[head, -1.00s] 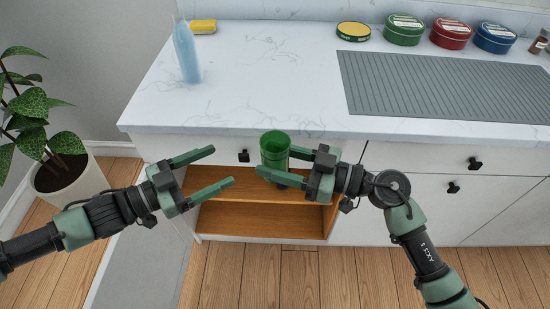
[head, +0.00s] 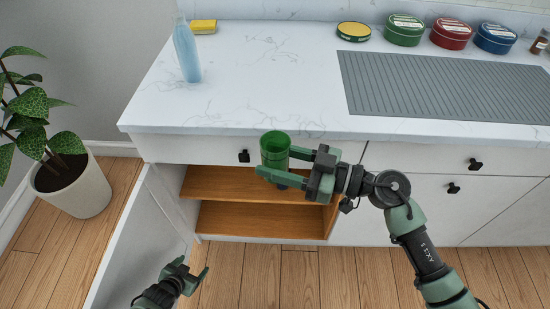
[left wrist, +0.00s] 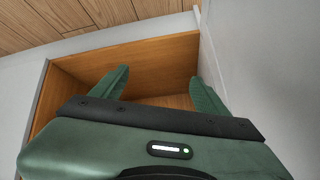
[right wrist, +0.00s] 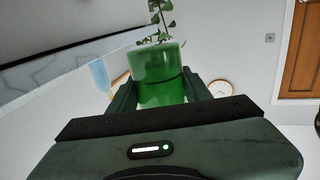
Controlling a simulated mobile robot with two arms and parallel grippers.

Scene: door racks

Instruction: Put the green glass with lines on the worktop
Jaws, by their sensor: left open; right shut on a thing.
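The green glass (head: 275,150) is upright between the fingers of my right gripper (head: 285,163), which is shut on it. It is in front of the worktop's front edge, by the upper front of the open cabinet. In the right wrist view the glass (right wrist: 158,75) sits between both fingers; its lines are not clear. The worktop (head: 260,85) is white marble, behind the glass. My left gripper (head: 190,281) is open and empty, low at the bottom of the head view. In the left wrist view its fingers (left wrist: 155,88) point towards the wooden cabinet inside.
A blue bottle (head: 186,52) and a yellow sponge (head: 202,27) stand at the worktop's left. A grey ridged mat (head: 450,88) and several tins (head: 403,30) are at the right. The worktop's middle is clear. The cabinet (head: 262,222) is open, its door (head: 140,235) swung left. A plant pot (head: 80,190) stands left.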

